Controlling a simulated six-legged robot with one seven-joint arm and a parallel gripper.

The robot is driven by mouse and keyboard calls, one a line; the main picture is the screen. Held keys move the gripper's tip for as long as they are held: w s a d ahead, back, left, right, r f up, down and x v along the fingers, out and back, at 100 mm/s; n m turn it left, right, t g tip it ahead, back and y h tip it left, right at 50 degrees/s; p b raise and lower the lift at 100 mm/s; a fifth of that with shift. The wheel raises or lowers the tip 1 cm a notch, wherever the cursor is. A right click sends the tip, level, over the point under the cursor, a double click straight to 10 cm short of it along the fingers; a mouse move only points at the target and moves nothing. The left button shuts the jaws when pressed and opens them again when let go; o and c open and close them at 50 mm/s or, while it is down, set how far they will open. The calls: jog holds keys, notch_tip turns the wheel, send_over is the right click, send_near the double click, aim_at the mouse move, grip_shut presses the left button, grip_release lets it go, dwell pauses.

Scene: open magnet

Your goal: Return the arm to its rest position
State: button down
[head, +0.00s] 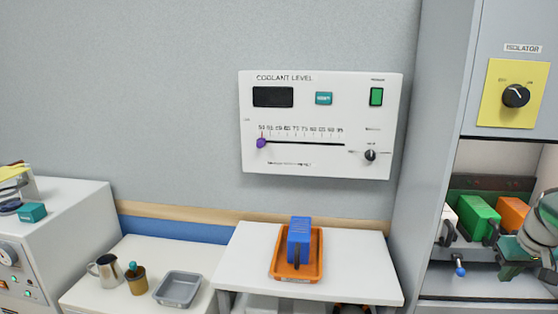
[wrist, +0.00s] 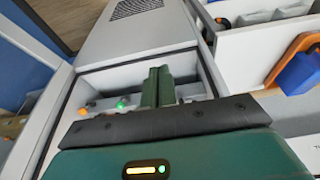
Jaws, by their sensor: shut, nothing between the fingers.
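My gripper (wrist: 158,72) shows in the wrist view as two dark green fingers pressed together, with nothing between them. Its fingers point toward an opening in a grey housing (wrist: 135,38), where an orange button and a green button show. In the head view, part of my arm shows at the right edge, in front of a cabinet bay with a green block (head: 478,217) and an orange block (head: 512,212). The fingertips are hard to make out there.
A coolant level panel (head: 320,165) hangs on the wall. A blue block (head: 299,240) stands in an orange tray (head: 280,268) on a white table. A grey tray (head: 179,288) and a metal mug (head: 106,270) stand to the left. A yellow isolator plate (head: 497,112) is above the bay.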

jog(key=w+a+r+n, duration=0.1)
jog(key=w+a+r, duration=0.15)
jog(key=a, duration=1.35)
jog(key=s+a+f+t, duration=0.1)
jog(key=s+a, duration=0.7)
jog(key=a, duration=0.4)
jog(key=s+a+f+n+t, duration=0.1)
jog(key=s+a, duration=0.6)
jog(key=a, duration=0.4)
jog(key=shift+s+a+f+y, duration=0.25)
jog(key=shift+s+a+y, duration=0.1)
jog(key=shift+s+y, duration=0.05)
